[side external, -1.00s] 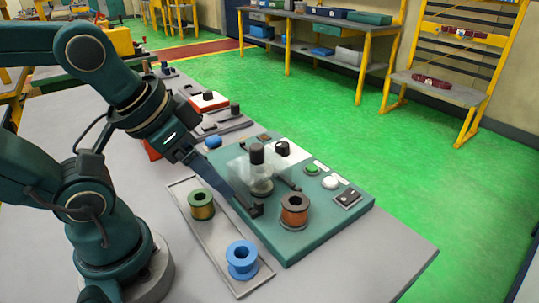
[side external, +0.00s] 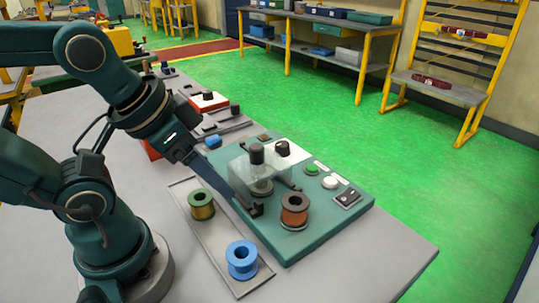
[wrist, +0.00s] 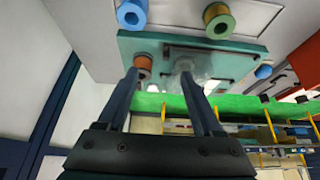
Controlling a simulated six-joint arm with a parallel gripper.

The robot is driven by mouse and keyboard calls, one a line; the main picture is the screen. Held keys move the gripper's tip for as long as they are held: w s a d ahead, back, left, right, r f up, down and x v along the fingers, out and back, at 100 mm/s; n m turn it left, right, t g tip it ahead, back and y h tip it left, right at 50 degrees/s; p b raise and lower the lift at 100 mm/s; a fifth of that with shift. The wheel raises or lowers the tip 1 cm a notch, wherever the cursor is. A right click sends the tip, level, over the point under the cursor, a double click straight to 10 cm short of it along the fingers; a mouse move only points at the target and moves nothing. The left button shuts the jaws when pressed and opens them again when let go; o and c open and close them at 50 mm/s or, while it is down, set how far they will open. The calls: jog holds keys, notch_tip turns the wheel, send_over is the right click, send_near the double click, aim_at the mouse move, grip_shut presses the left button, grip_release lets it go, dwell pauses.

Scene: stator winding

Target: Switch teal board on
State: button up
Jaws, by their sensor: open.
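The teal board (side external: 305,240) lies on the grey table and also shows in the wrist view (wrist: 235,62). On its right side are a green button (side external: 312,169), a white button (side external: 330,182) and a black rocker switch (side external: 347,200); whether the switch is on or off cannot be told. A copper spool (side external: 295,213) stands at the board's front, beside a clear cover (side external: 245,172) around a dark-topped post (side external: 257,154). My gripper (side external: 277,198) is open and low over the board; its fingers (wrist: 160,75) reach toward the spool and cover. Nothing is gripped.
A grey tray (side external: 222,238) left of the board holds a green-rimmed spool (side external: 202,205) and a blue spool (side external: 242,262). A black knob (side external: 283,148) sits on a white block behind the post. A red-and-white unit (side external: 208,101) stands farther back. The table's front right is clear.

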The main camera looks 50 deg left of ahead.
dwell(0.4)
jog(key=shift+s, duration=0.1)
jog(key=c, duration=0.8)
jog(key=shift+n+t, duration=0.3)
jog(key=shift+n, duration=0.1)
jog(key=w+r, duration=0.6)
jog(key=r, duration=0.1)
jog(key=shift+d+r, duration=0.1)
jog(key=shift+r, duration=0.05)
grip_shut()
jog(key=w+d+r, duration=0.1)
jog(key=w+r, duration=0.2)
jog(key=w, duration=0.4)
jog(key=w+d+f+g, duration=0.2)
jog(key=w+d+f, duration=0.3)
jog(key=w+f, duration=0.3)
jog(key=shift+w+m, duration=0.4)
jog(key=shift+w, duration=0.6)
